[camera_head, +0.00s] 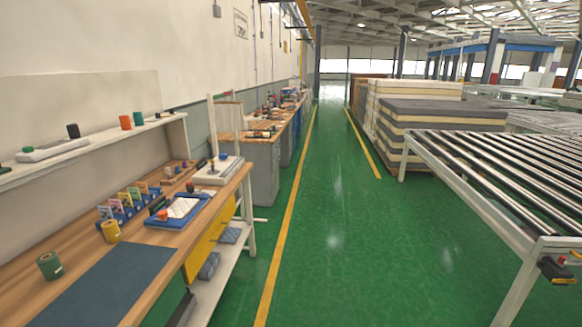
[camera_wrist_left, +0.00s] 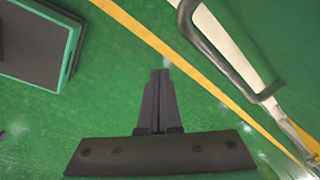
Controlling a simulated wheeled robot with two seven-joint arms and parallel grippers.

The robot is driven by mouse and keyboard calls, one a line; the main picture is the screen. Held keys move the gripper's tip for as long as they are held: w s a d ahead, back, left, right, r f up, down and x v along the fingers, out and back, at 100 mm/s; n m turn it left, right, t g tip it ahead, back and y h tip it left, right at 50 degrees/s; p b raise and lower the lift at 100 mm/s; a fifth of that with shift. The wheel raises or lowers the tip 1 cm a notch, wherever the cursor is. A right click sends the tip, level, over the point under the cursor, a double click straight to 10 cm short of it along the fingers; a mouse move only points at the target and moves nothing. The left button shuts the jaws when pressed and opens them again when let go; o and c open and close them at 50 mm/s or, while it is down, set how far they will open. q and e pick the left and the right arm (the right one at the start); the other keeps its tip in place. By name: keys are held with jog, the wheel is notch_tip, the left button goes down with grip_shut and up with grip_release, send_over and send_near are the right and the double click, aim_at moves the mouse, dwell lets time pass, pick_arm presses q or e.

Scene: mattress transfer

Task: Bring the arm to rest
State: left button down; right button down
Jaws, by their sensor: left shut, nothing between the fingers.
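In the left wrist view my left gripper (camera_wrist_left: 159,80) points down over the green floor. Its two black fingers are together with nothing between them. No part of either arm shows in the head view. My right gripper is in neither view.
A wooden workbench (camera_head: 205,213) with a dark mat stands at the left. A roller conveyor (camera_head: 495,195) is at the right, with stacked mattresses (camera_head: 440,130) behind it. The green aisle (camera_head: 345,230) between them is clear. The wrist view shows a bent dark bar (camera_wrist_left: 222,62) near the gripper.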

pick_arm(q)
jog(key=s+d+f+n, duration=0.2)
jog(key=s+f+n, duration=0.1)
jog(key=s+f, duration=0.6)
jog(key=s+d+f+n, duration=0.2)
jog(key=s+f, duration=0.6)
jog(key=s, duration=0.1)
jog(key=s+d+f+n, duration=0.1)
jog(key=s+d+f, duration=0.1)
jog(key=s, duration=0.7)
jog(key=s+d+f+n, duration=0.2)
jog(key=s+d+f, duration=0.1)
jog(key=s, duration=0.6)
jog(key=shift+d+g, duration=0.3)
jog(key=shift+d, duration=0.3)
